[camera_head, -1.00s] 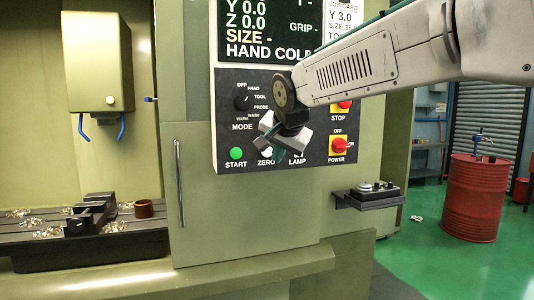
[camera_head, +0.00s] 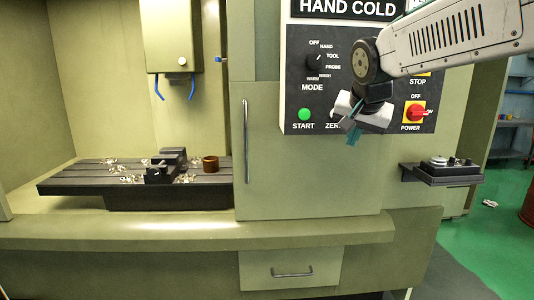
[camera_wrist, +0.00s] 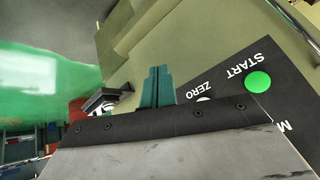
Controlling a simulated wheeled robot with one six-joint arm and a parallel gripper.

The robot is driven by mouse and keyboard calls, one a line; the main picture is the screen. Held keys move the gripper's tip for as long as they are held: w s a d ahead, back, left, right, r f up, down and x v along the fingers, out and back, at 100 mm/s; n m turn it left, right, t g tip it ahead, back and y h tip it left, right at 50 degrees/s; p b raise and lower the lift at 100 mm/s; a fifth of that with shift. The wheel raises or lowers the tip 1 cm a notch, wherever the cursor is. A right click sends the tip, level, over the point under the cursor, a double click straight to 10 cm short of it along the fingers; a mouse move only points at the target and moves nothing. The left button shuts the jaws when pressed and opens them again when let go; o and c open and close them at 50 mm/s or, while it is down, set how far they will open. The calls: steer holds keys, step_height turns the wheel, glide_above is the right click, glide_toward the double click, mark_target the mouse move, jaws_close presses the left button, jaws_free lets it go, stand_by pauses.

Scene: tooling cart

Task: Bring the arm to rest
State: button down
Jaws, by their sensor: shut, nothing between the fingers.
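My arm (camera_head: 455,38) reaches in from the upper right in the head view, bent down at the wrist in front of the machine's control panel (camera_head: 296,85). My gripper (camera_head: 353,134) hangs below the wrist, its teal fingers over the panel's lower part. In the wrist view its fingers (camera_wrist: 157,86) are together with nothing between them. The gripper hides part of the ZERO and LAMP labels. Whether it touches the panel cannot be told.
The green START button (camera_head: 304,115), mode knob (camera_head: 314,62) and red POWER switch (camera_head: 415,111) are near the gripper. A small shelf with a device (camera_head: 440,173) juts out at lower right. The machine table (camera_head: 75,181) holds a dark vise (camera_head: 165,168), a brown ring (camera_head: 210,163) and shavings.

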steer(key=s+d+f+n+g, duration=0.1)
steer(key=s+f, duration=0.4)
steer(key=s, duration=0.6)
steer(key=s+f+n+g, duration=0.3)
steer(key=s+f, duration=0.2)
steer(key=s, duration=0.6)
steer(key=s+d+f+n+g+y, duration=0.1)
steer(key=s+f, duration=0.4)
steer(key=s, duration=0.6)
steer(key=shift+s+d+f+n+g, duration=0.2)
steer(key=shift+s+d+n+g, duration=0.15)
steer(key=shift+n+g, duration=0.15)
